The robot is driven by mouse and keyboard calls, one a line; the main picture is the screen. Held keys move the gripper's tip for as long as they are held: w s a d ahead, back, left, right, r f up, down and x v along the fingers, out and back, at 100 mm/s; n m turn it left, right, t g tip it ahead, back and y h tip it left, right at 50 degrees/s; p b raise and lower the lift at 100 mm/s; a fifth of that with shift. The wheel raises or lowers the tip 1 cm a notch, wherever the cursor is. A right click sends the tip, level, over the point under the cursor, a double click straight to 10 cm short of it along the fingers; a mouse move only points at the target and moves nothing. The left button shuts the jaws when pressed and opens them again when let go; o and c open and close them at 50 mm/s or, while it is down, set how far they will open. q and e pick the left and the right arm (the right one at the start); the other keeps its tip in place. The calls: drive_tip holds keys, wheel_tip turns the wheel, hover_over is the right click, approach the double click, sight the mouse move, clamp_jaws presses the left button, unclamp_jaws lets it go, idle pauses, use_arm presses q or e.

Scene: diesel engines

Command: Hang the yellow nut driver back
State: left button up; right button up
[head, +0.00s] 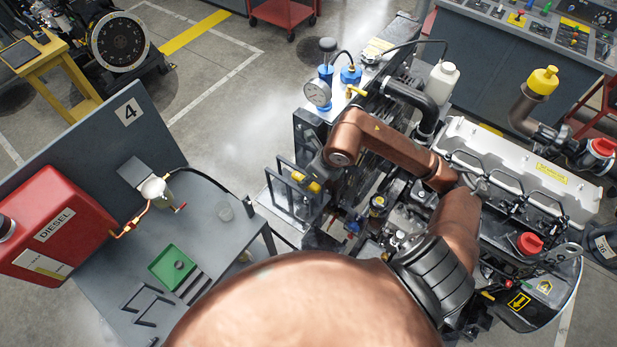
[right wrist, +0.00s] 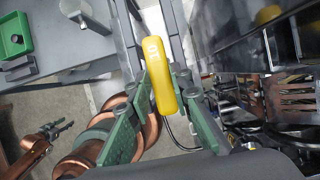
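The yellow nut driver (head: 306,183) is at the grey upright frame (head: 284,172) left of the engine. In the right wrist view its handle (right wrist: 160,75) lies between the green fingers of my right gripper (right wrist: 161,88), which look closed against its sides. The frame's grey bars (right wrist: 176,40) run on both sides of the handle's far end. The driver's shaft is hidden, and I cannot tell whether it touches the frame. My left gripper (right wrist: 60,127) shows small at the lower left of the right wrist view. It is outside the head view.
The engine (head: 520,170) stands close right of the frame. The grey bench (head: 215,250) with a green tray (head: 160,268) and a red diesel tank (head: 50,225) is at the left. Open floor lies between bench and frame.

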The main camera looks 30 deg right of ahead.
drive_tip(key=o, duration=0.5)
drive_tip(key=shift+r, duration=0.1)
drive_tip(key=v, duration=1.2)
drive_tip(key=shift+s+d, duration=0.1)
